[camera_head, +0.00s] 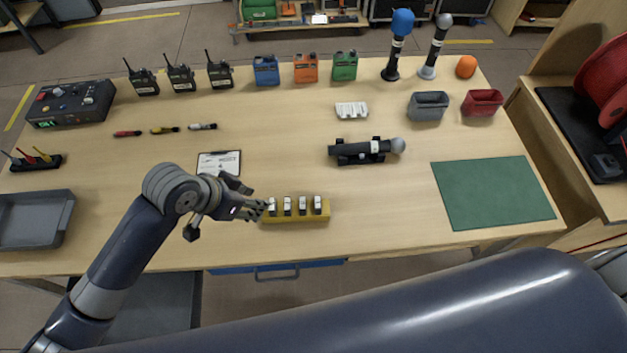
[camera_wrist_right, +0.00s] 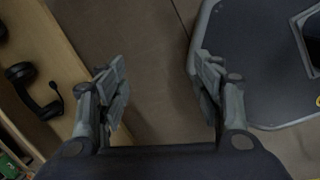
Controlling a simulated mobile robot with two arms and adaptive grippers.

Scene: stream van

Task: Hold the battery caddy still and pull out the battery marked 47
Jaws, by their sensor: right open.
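The yellow battery caddy (camera_head: 296,219) sits near the table's front edge in the head view. Several white-topped batteries (camera_head: 302,206) stand upright in it in a row; their numbers are too small to read. My left gripper (camera_head: 262,207) is at the caddy's left end, its fingers close to or touching it. Whether they are closed on the caddy, I cannot tell. My right gripper (camera_wrist_right: 165,88) is open and empty in the right wrist view, above the floor and away from the caddy.
A white label card (camera_head: 219,163) lies behind my left gripper. A microphone on a black cradle (camera_head: 361,151) is behind and right of the caddy. A green mat (camera_head: 492,192) lies at the right. My right arm crosses the foreground.

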